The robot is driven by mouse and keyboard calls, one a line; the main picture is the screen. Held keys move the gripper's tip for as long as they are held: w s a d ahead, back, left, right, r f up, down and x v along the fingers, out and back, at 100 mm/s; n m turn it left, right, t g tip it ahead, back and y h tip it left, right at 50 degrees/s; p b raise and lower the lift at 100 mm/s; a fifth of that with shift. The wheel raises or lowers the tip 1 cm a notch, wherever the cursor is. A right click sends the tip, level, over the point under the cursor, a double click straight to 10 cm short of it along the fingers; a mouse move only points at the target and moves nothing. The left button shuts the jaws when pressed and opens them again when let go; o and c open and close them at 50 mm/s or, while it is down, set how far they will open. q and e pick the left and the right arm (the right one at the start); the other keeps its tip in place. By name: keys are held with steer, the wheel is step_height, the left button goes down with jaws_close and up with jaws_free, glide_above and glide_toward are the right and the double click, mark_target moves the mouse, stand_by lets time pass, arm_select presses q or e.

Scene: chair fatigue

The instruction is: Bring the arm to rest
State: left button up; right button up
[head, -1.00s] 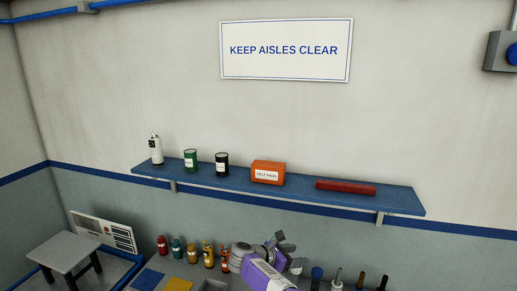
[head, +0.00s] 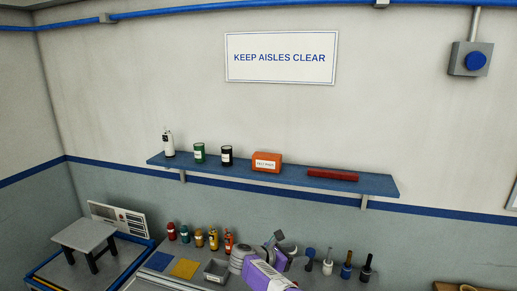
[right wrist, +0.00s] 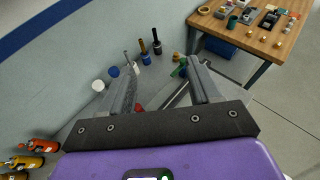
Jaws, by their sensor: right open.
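My right gripper (head: 284,248) shows at the bottom middle of the head view, on a purple and grey wrist above the grey workbench. In the right wrist view its two grey fingers stand apart, and the gripper (right wrist: 160,75) is open with nothing seen held between them. Tools and a green item show beyond the fingers. My left gripper is not in view.
The bench holds small bottles (head: 213,238), a yellow pad (head: 185,268), a grey tray (head: 207,276) and upright tools (head: 346,265). A blue shelf (head: 378,184) crosses the wall behind. A stool (head: 85,237) stands left. A wooden table (right wrist: 283,42) stands beyond the fingers.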

steer(key=w+f+n+t+y, duration=0.2)
steer(key=w+f+n+t, duration=0.35)
steer(key=n, duration=0.45)
steer(key=s+a+f+n+y, duration=0.1)
steer(key=s+f+n+y, duration=0.35)
steer(key=f+n, duration=0.5)
steer(key=s+f+n+y, duration=0.4)
steer(key=s+f+n, duration=0.1)
steer(key=f+n, duration=0.45)
steer(key=s+f+n+g+y, duration=0.25)
steer(key=s+n+g, duration=0.2)
steer(key=s, duration=0.85)
steer(key=s+a+f+n+g+y, duration=0.1)
steer(key=s+f+n+g, duration=0.4)
steer(key=s, duration=0.7)
steer(key=s+f+n+g+y, duration=0.2)
steer(key=s+n, duration=0.5)
steer(key=s, duration=0.6)
arm_select(q)
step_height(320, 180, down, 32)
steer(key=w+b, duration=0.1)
steer(key=b, duration=3.1)
arm_select(e)
step_height(320, 180, down, 32)
steer(key=w, duration=0.1)
steer(key=shift+a+r, duration=0.15)
steer(key=shift+r, duration=0.1)
